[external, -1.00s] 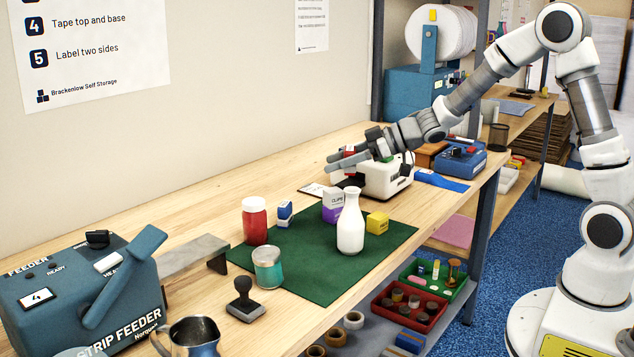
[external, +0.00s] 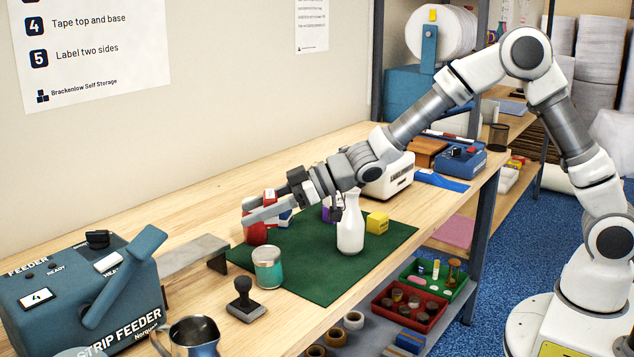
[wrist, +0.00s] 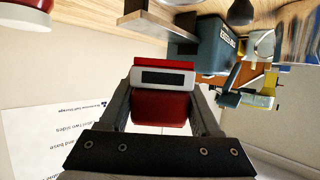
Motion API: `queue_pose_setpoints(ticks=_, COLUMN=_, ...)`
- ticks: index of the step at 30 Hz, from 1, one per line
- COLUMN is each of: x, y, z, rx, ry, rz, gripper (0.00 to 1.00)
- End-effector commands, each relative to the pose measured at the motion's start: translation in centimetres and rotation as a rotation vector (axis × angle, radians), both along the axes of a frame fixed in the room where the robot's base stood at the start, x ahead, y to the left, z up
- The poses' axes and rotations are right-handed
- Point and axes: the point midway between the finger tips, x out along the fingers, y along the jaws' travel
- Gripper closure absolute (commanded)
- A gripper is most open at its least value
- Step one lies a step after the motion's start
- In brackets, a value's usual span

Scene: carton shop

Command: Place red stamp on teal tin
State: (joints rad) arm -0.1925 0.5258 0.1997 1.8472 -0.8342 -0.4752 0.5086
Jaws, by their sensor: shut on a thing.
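The red stamp (external: 269,194) is held between the fingers of my gripper (external: 252,211), partly hidden by them in the external view. In the wrist view, the red stamp (wrist: 160,108) has a pale band with a dark window and sits between both fingers. The teal tin (external: 268,272) stands upright at the front left edge of the green mat, with a pale upper part and a grey top. My gripper is above and behind the tin in the picture, apart from it. I cannot pick out the tin for certain in the wrist view.
A red jar (external: 255,236) stands behind the tin, partly hidden by my gripper. A blue stamp (external: 285,219), white bottle (external: 350,230) and yellow box (external: 377,222) stand on the green mat (external: 315,284). A black stamp (external: 243,297) stands in front of the tin; the strip feeder (external: 80,290) is left.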

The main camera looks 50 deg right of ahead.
Motion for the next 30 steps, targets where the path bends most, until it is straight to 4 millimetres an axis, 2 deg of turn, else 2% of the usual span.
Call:
queue_pose_setpoints(ticks=3, x=0.1, y=1.3, z=-0.8, rx=-0.001, ry=-0.001, rz=0.0, gripper=0.92)
queue_pose_setpoints(ticks=8, x=0.1, y=1.6, z=-1.5, rx=-0.001, ry=0.0, rz=-0.002, gripper=0.92)
queue_pose_setpoints(ticks=15, x=0.1, y=1.6, z=-4.9, rx=-0.002, ry=0.002, rz=-0.001, gripper=0.92)
queue_pose_setpoints(ticks=30, x=0.1, y=1.5, z=-5.7, rx=-0.001, ry=-0.001, rz=-0.002, gripper=0.92)
